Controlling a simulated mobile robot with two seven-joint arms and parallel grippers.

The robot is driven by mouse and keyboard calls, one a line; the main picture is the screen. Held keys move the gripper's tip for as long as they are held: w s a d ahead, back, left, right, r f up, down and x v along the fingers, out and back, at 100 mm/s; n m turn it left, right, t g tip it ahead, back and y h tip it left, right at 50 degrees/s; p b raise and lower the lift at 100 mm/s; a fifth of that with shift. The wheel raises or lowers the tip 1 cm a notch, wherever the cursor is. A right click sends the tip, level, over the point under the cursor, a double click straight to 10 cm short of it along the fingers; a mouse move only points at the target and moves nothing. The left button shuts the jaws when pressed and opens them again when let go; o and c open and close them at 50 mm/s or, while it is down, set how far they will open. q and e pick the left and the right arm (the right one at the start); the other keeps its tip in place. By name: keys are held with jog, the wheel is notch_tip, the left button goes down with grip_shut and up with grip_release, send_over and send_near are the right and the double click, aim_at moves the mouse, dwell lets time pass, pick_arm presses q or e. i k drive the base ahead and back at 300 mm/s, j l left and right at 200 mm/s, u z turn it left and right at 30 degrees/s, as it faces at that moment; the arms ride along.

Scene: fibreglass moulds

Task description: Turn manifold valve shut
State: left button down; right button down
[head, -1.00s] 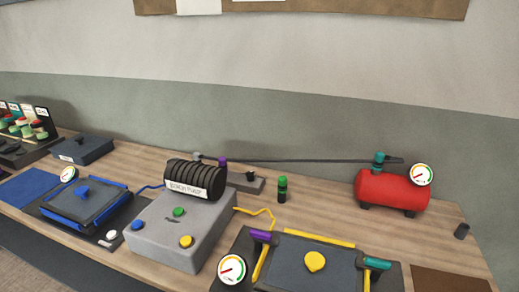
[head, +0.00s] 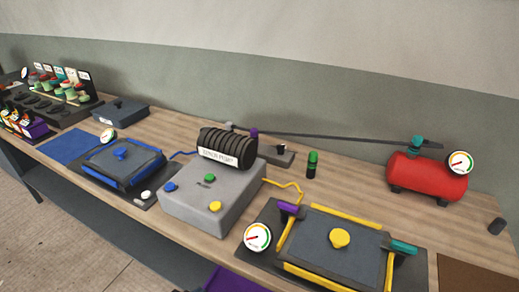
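No valve is labelled legibly as the manifold valve, so I cannot tell which it is. A dark pipe (head: 345,139) runs along the back of the workbench. A purple knob (head: 254,133) is at its left end and a teal knob (head: 416,143) is near its right end, above a red tank (head: 427,177). A low grey block (head: 279,155) with a small black part on top lies below the pipe's left end. A green-topped dark cylinder (head: 313,165) stands upright beside it. Neither gripper is in view.
A grey pump box (head: 213,198) with coloured buttons stands mid-bench. A yellow-edged mould (head: 333,250) with a purple and a teal handle is at front right; a blue-edged mould (head: 122,163) is left. Dials (head: 257,237) stand nearby. Racks of jars (head: 62,90) fill the far left.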

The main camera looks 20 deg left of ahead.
aim_at(281, 148)
jog(key=j+u, duration=0.4)
jog(key=j, duration=1.3)
